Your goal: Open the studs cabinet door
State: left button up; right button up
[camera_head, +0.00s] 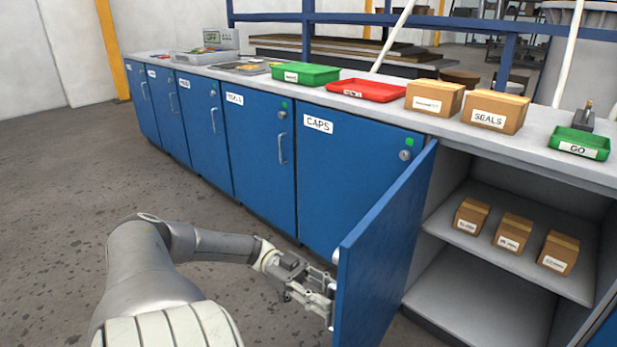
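A blue cabinet door (385,255) stands swung well open at the right, hinged beside the CAPS door (340,175). I see its inner face; its outer face, label and most of its handle are hidden, so I cannot confirm that it is the studs door. My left gripper (328,298) is at the door's free edge, on its outer side, with the fingertips partly hidden behind the door. I cannot tell whether the fingers are closed on the handle. My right gripper is not in view.
The open cabinet has a grey shelf (480,255) with three small cardboard boxes. The counter above holds a green tray (305,74), a red tray (366,91), two larger cardboard boxes and a green GO tray (580,143). Several blue doors are shut at the left. The floor (70,190) at left is clear.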

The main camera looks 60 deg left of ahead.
pick_arm(q)
jog(key=v, duration=1.1)
jog(key=shift+s, duration=0.1)
dwell(0.5)
